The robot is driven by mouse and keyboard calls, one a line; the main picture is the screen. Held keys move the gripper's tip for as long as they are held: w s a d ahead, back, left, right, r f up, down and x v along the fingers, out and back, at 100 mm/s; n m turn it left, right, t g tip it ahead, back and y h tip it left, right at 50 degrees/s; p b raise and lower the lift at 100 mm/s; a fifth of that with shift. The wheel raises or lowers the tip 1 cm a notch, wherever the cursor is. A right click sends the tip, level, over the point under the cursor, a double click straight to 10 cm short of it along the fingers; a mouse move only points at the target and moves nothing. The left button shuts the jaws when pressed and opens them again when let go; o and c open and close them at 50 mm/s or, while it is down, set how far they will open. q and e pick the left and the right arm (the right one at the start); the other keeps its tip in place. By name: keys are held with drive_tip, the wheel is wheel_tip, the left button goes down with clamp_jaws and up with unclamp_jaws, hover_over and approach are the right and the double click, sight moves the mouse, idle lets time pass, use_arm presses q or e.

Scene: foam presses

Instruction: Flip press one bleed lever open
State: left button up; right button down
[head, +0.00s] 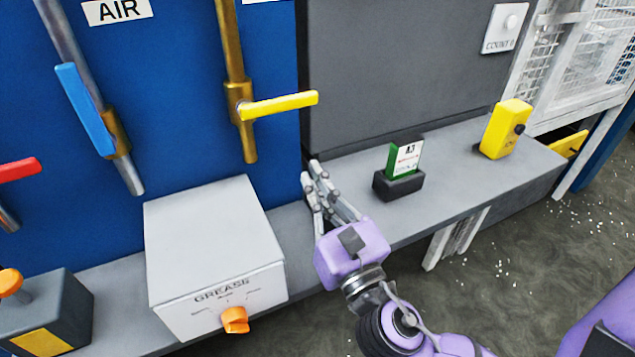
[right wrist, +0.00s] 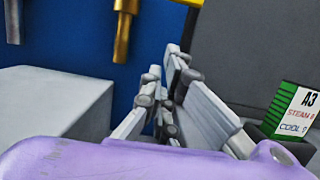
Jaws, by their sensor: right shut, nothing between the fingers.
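Three levers show on the blue panel in the head view; no label I can read says bleed. A yellow lever (head: 280,106) sticks out to the right, across a brass pipe (head: 233,50). A blue lever (head: 85,108) lies along a grey pipe near the AIR sign (head: 117,10). A red lever (head: 18,169) is cut off at the left edge. My right gripper (head: 309,178) is shut and empty, below the yellow lever and apart from it. The right wrist view shows its fingers (right wrist: 170,65) together, with the brass pipe (right wrist: 123,30) behind. My left gripper is not in view.
On the grey ledge (head: 470,192) stand a GREASE box (head: 205,240) with an orange knob (head: 235,319), a card A3 (head: 405,158) in a black holder (head: 398,186), and a yellow box (head: 505,130). A dark box (head: 50,310) is at lower left. The space around the yellow lever is clear.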

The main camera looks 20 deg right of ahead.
sight(280, 105)
use_arm(q)
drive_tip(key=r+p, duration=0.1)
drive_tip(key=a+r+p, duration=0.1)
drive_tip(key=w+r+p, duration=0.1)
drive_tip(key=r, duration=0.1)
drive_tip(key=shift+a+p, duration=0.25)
drive_tip(key=shift+p, duration=0.15)
use_arm(e)
drive_tip(key=w+r+n, duration=0.1)
drive_tip(key=w+r, duration=0.5)
